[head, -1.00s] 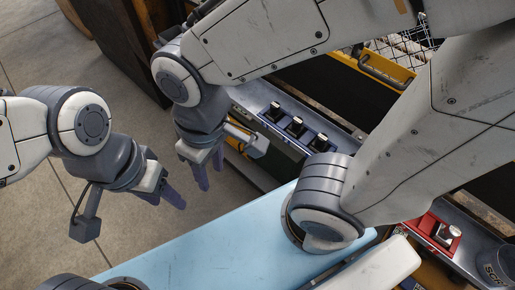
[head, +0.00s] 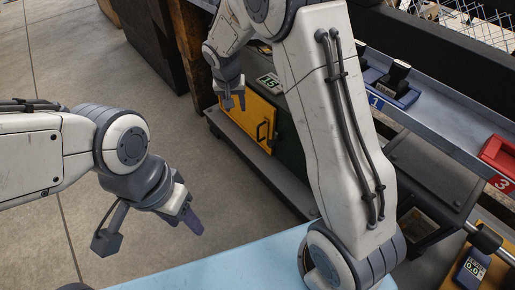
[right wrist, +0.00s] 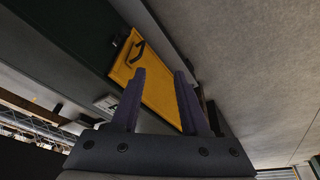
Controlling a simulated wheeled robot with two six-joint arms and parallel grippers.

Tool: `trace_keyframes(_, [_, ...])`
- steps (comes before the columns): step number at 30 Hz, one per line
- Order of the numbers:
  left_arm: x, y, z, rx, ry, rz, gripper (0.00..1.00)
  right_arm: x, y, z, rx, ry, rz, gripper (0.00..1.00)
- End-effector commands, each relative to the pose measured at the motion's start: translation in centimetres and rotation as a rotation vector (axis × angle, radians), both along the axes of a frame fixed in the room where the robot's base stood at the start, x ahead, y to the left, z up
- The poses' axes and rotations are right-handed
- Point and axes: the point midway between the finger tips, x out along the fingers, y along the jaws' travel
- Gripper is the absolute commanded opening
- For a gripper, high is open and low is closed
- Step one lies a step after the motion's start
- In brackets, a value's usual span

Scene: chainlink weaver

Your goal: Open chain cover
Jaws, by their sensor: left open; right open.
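The chain cover appears as a yellow panel (head: 240,117) with a dark handle (head: 264,132), low on the side of a dark green machine. It looks closed. My right gripper (head: 236,104) is open and empty, in front of the panel's upper left part in the head view. In the right wrist view, the yellow panel (right wrist: 160,93) lies beyond and between the open fingers, with its handle (right wrist: 137,52) past the left fingertip. No contact is visible. My left gripper (head: 193,222) is open and empty above bare floor at the lower left, away from the panel.
A grey ledge (head: 262,168) runs below the panel. A metal bench (head: 440,115) at the right carries a blue holder (head: 388,85) and a red holder (head: 498,153). Open concrete floor (head: 90,80) lies at the left.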

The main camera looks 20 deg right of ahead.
Motion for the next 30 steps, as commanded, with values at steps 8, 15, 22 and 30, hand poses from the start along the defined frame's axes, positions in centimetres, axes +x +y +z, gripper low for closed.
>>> trace_keyframes(8, [0.0,0.0,-10.0,0.000,0.000,0.000,0.50,5.9,-6.6,-14.9,0.001,-0.071,-0.213,0.45])
trace_keyframes(15, [0.0,0.0,-12.0,0.000,0.000,0.000,0.50,7.5,-8.9,-18.6,0.004,-0.099,-0.281,0.45])
trace_keyframes(22, [0.0,0.0,-13.5,0.000,0.000,0.000,0.50,8.3,-9.6,-21.5,0.004,-0.099,-0.287,0.45])
trace_keyframes(30, [0.0,0.0,-16.0,0.000,0.000,0.000,0.50,9.9,-10.7,-26.1,0.004,-0.100,-0.284,0.45])
